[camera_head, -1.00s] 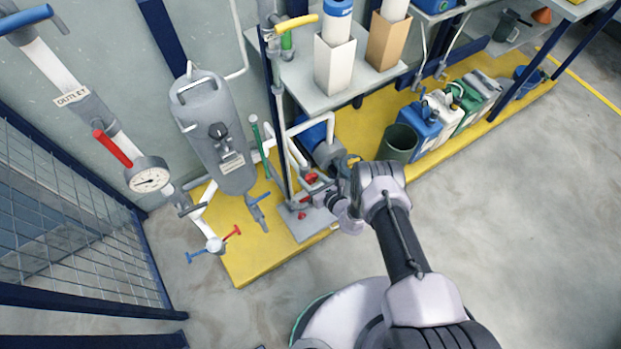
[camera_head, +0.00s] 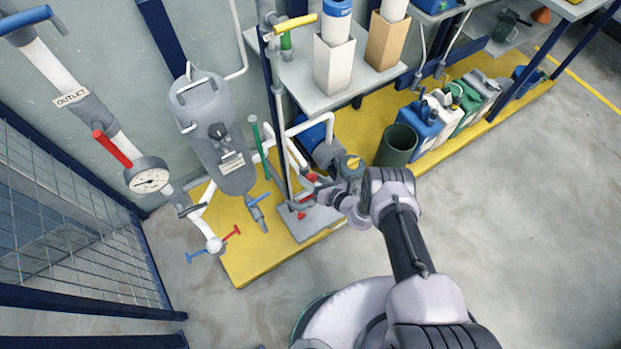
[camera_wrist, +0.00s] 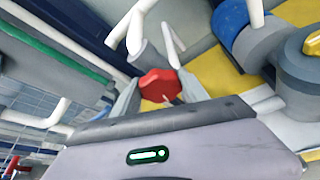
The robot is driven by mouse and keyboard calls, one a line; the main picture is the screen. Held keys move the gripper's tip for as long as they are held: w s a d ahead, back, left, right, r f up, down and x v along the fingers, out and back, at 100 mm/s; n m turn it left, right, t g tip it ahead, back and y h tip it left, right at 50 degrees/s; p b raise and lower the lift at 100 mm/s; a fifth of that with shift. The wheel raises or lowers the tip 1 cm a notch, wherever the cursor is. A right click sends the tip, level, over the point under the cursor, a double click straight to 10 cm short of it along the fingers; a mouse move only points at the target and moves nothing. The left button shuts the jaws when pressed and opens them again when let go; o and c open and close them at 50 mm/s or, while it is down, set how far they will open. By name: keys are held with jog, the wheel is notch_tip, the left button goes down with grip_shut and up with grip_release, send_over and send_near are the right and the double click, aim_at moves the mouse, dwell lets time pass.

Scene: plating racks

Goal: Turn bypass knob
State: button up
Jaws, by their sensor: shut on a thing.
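A red faceted knob (camera_wrist: 158,85) sits between the two grey fingers of my gripper (camera_wrist: 160,92) in the wrist view. My gripper is shut on it, with one finger on each side. No label on the knob can be read. In the head view my gripper (camera_head: 312,202) reaches in from the right among the pipes above the yellow platform. Small red parts show around its fingers there, and I cannot tell which one it holds. My wrist hides part of this piping.
A grey tank (camera_head: 212,135) and a pressure gauge (camera_head: 148,178) stand to the left. A dark green bin (camera_head: 397,145) and several jugs stand right of my arm on the yellow platform (camera_head: 262,262). A shelf (camera_head: 300,75) is above. Floor is clear at the right.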

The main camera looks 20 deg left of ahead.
jog(key=shift+s+f, duration=0.1)
jog(key=o, duration=1.4)
jog(key=shift+c, duration=0.2)
jog(key=p+v, duration=0.7)
jog(key=v, duration=1)
jog(key=shift+d, duration=0.2)
